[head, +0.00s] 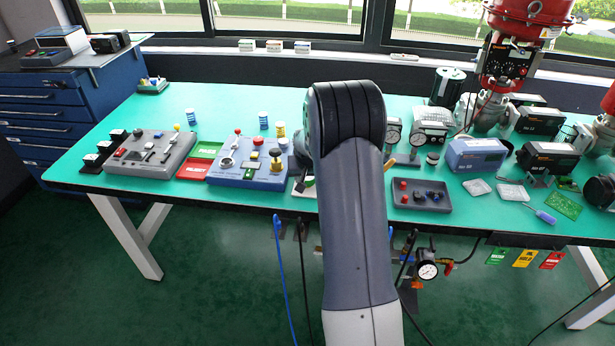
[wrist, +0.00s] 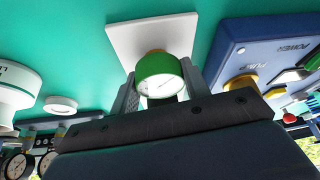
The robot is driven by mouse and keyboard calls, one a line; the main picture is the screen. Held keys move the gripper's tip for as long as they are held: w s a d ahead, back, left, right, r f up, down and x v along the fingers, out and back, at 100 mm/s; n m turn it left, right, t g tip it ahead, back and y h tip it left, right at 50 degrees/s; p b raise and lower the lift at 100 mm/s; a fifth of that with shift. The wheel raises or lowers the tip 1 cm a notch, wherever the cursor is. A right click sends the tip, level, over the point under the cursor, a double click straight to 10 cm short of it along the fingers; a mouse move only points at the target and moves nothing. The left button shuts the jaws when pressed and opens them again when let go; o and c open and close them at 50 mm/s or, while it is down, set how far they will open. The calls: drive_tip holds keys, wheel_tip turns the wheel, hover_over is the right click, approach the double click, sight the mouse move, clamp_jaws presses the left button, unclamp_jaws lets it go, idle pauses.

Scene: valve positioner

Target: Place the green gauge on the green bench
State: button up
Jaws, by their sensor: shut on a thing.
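The green gauge (wrist: 160,72), a round body with a green rim and a pale dial, sits between the two fingers of my gripper (wrist: 161,80) in the wrist view. My gripper is shut on it. A white square plate (wrist: 150,34) lies on the green bench (wrist: 70,35) right by the gauge; I cannot tell whether the gauge touches it. In the head view my arm hides the gripper and most of the gauge. A corner of the white plate (head: 301,192) shows left of my arm on the green bench (head: 340,214).
A blue control panel (head: 240,172) stands close left of my arm. A dark tray (head: 420,196) with red and black knobs and standing gauges (head: 430,135) lie to its right. Bare bench shows at the back left.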

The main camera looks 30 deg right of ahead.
drive_tip(key=shift+f, duration=0.15)
drive_tip(key=o, duration=1.2)
